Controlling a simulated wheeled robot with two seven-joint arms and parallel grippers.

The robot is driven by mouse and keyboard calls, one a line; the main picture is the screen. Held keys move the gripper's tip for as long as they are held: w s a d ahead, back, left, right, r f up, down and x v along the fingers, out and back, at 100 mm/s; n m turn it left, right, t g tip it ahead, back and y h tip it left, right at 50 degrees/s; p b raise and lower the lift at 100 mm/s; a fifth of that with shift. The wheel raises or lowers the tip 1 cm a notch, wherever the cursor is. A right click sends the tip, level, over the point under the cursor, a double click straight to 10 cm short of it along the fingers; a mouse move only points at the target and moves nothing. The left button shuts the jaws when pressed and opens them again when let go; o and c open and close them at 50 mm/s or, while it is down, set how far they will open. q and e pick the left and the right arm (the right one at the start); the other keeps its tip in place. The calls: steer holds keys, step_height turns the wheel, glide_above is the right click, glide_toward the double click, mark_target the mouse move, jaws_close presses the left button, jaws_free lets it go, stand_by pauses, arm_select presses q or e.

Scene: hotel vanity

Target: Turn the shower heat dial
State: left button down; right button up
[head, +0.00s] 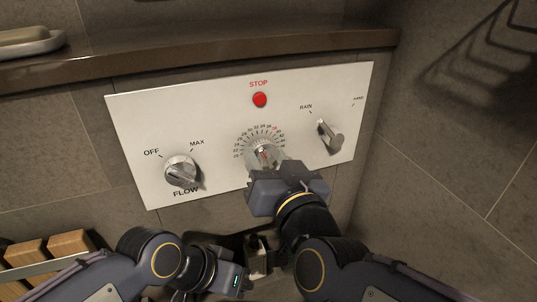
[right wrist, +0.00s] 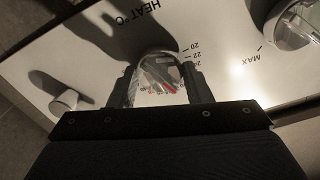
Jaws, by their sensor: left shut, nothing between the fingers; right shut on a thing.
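The heat dial (head: 264,154) is a clear round knob with a red mark, set in the middle of a white control panel (head: 220,110) and ringed by a number scale. My right gripper (head: 270,165) is in front of it and shut on the knob. In the right wrist view the dial (right wrist: 158,80) sits between the two dark fingers, with "HEAT °C" lettering beside it. Part of the scale is hidden by the gripper. My left gripper (head: 258,258) is below the panel, shut and empty, away from the controls.
On the panel are a flow knob (head: 181,172) at left, a red STOP button (head: 259,100) above the dial and a rain/hand lever (head: 330,137) at right. A ledge (head: 230,42) with a soap dish (head: 32,45) runs above. Wooden slats (head: 70,243) lie at lower left.

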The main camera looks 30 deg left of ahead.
steer(key=shift+s+a, duration=0.1)
stand_by(0.4)
steer(key=o, duration=1)
steer(key=shift+s+d+r, duration=0.1)
steer(key=shift+s+d, duration=0.1)
steer(key=shift+d, duration=0.05)
steer(key=p+v, duration=0.2)
steer(key=v, duration=0.5)
steer(key=shift+s+p, duration=0.15)
steer(key=shift+p, duration=0.2)
